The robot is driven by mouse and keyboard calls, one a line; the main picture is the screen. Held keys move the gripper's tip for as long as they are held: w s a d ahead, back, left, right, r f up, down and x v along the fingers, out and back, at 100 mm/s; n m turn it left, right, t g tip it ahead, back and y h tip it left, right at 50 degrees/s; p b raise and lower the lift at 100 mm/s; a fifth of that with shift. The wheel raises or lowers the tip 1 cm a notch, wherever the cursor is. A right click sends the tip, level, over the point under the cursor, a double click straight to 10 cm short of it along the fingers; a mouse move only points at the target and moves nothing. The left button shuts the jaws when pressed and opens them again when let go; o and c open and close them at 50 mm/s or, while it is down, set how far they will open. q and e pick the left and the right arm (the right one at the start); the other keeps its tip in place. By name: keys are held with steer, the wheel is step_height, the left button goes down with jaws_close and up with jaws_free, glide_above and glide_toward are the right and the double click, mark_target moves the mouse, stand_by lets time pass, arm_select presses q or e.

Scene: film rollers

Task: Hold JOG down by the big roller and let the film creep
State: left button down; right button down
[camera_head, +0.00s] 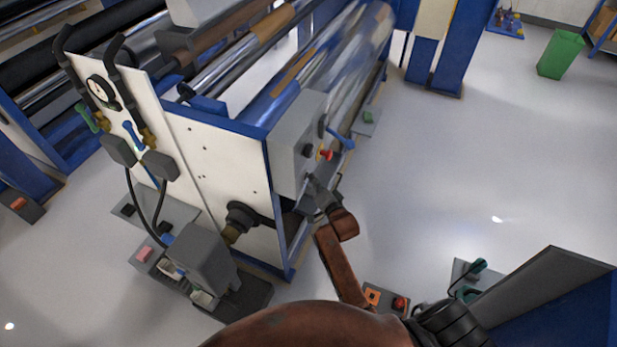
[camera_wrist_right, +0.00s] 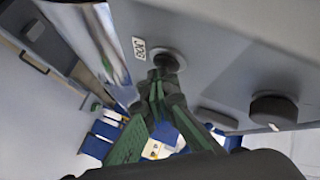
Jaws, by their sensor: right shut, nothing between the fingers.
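The grey control box (camera_head: 297,148) is on the end of the white machine frame, close to the big shiny roller (camera_head: 345,60). In the right wrist view, the JOG label (camera_wrist_right: 139,48) is beside a dark round button (camera_wrist_right: 170,61). My right gripper (camera_head: 318,190) is at the lower edge of the box in the head view. In the wrist view my right gripper (camera_wrist_right: 163,88) is shut and empty, its fingertips in front of the JOG button and overlapping its lower part. I cannot tell whether the button is pressed in. My left gripper is out of view.
A red knob (camera_head: 326,154) and a blue lever (camera_head: 340,138) stick out from the box near my right gripper. A larger dark knob (camera_wrist_right: 274,108) is to the right in the wrist view. Open floor lies right of the machine, with a green bin (camera_head: 560,54) far off.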

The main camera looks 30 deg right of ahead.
stand_by(0.4)
steer(key=shift+s+d+p, duration=0.55)
steer(key=shift+s+p, duration=0.05)
steer(key=shift+s, duration=0.05)
steer(key=s+d+p, duration=0.2)
steer(key=s+d, duration=0.1)
steer(key=s, duration=0.1)
steer(key=shift+d+p, duration=0.15)
steer(key=shift+p, duration=0.15)
steer(key=shift+w, duration=0.1)
stand_by(0.3)
